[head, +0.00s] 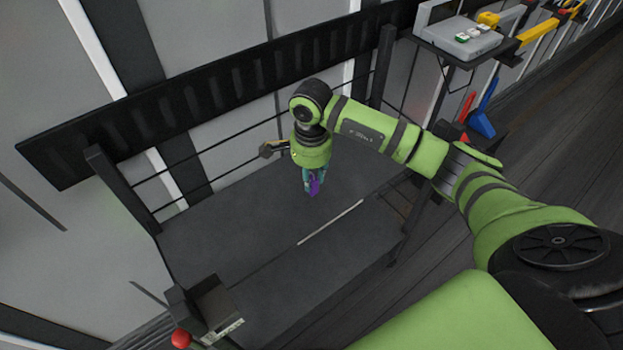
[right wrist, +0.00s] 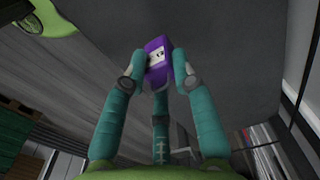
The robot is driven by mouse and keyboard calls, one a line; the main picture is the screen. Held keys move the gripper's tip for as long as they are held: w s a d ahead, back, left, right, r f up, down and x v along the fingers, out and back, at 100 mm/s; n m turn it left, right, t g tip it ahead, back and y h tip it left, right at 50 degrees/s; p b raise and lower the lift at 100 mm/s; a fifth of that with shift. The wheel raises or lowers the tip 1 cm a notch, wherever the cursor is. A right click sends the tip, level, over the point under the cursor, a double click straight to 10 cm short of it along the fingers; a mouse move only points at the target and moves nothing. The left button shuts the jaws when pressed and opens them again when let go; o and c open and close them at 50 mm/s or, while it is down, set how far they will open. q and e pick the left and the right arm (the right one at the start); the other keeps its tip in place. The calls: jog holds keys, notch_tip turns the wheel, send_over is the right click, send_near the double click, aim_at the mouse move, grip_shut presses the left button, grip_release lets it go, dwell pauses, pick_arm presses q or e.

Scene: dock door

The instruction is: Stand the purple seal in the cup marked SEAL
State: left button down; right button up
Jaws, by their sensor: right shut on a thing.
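The purple seal (head: 314,187) is held between the fingers of my right gripper (head: 311,180), above the dark grey platform. In the right wrist view the seal (right wrist: 156,52) shows as a purple block with a white label, pinched between teal fingers. A dark open-topped box (head: 213,304) stands at the lower left of the head view, with a pale label on its front. It may be the cup marked SEAL, but the lettering is too small to read. The seal is well apart from it, up and to the right. My left gripper is not in view.
A red knob (head: 180,338) stands beside the dark box. A black rail (head: 230,90) and thin bars run behind the platform (head: 240,230). A shelf with a grey case (head: 458,38) is at the upper right. The platform's middle is clear apart from a pale strip (head: 330,222).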

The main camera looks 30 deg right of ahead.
notch_tip(320, 180, down, 2)
jog(key=shift+f, duration=0.1)
jog(key=shift+f, duration=0.1)
jog(key=shift+f, duration=0.15)
jog(key=o, duration=0.9)
jog(key=shift+o, duration=0.2)
